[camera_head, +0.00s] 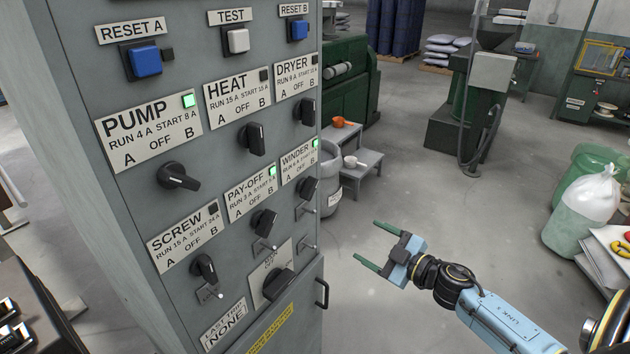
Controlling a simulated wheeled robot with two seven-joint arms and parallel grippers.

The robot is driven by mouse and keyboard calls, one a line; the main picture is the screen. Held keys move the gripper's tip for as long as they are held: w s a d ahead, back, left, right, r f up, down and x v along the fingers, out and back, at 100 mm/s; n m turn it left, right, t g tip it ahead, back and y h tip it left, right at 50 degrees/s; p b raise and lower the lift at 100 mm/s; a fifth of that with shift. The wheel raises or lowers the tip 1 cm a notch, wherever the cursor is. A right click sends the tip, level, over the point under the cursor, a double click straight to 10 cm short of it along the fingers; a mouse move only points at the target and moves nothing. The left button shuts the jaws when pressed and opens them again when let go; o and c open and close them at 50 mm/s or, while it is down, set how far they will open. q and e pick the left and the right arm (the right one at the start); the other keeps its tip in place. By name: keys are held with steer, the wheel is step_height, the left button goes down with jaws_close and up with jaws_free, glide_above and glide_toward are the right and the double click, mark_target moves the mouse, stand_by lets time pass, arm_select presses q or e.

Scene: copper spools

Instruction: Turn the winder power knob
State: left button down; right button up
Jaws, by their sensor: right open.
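The winder power knob (307,188) is a black rotary knob on the grey control cabinet. It sits under the white WINDER label (299,163), at the panel's right edge. A small green lamp (315,143) is lit at the label's corner. The knob's exact setting is hard to read at this angle. My right gripper (367,240) is open and empty, with two green fingers pointing left toward the cabinet. It is to the right of and below the winder knob, apart from it. My left gripper is out of view.
The cabinet (150,235) carries several similar knobs, including the pay-off knob (264,222) and the dryer knob (306,111). Small toggles and a black door handle (322,293) project below. Grey steps (358,165) stand behind. The floor around my right gripper is clear.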

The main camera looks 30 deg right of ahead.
mark_target(314, 191)
steer(key=a+r+n+y, duration=0.3)
steer(key=r+n, duration=0.1)
steer(key=r, duration=0.6)
steer(key=p+x, duration=0.1)
steer(key=x, duration=1.2)
steer(key=shift+w+r+p, duration=0.15)
steer(key=shift+w+p, duration=0.25)
steer(key=c, duration=1)
